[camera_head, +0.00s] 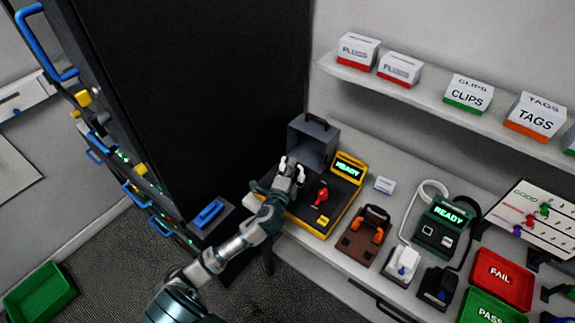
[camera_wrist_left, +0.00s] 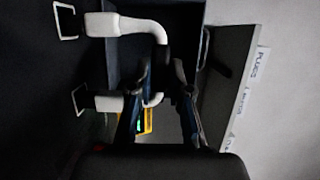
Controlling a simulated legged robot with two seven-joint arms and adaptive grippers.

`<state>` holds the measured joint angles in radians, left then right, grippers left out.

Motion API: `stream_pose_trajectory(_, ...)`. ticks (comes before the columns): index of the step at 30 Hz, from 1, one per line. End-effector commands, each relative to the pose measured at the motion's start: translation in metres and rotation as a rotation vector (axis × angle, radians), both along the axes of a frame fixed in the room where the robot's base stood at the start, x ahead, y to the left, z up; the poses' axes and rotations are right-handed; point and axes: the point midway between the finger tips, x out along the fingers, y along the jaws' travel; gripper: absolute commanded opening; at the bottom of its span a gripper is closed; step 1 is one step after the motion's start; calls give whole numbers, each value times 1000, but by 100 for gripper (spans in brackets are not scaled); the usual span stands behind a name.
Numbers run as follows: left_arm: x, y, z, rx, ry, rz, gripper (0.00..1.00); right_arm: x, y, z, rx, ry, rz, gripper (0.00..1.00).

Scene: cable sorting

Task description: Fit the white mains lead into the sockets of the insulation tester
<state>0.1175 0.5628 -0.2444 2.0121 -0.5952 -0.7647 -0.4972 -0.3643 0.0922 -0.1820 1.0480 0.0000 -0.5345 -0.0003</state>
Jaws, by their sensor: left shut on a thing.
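The tester (camera_head: 340,205) is a black and yellow unit on the bench, with a green READY display (camera_head: 349,168) and a red knob. My left gripper (camera_head: 288,178) is over its left part, shut on the white mains lead (camera_head: 291,164). In the left wrist view the lead's cable passes between my fingers (camera_wrist_left: 160,80). One white plug (camera_wrist_left: 118,25) is at the upper left and another (camera_wrist_left: 107,103) below it. Each points left towards a white-outlined square. I cannot tell whether either plug is seated. My right gripper is out of view.
A grey box with a handle (camera_head: 313,138) stands close behind my gripper. A brown holder with orange parts (camera_head: 363,236), a green READY unit (camera_head: 443,222) and red FAIL tray (camera_head: 502,279) are to the right. A tall black cabinet (camera_head: 200,80) is at the left.

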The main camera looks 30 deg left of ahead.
Motion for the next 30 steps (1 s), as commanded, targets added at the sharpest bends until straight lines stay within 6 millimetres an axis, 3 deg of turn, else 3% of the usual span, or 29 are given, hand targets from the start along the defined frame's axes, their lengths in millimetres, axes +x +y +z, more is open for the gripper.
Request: stream_pose_trajectory(30,-4,19,0,-3,-3,0,0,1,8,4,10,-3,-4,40)
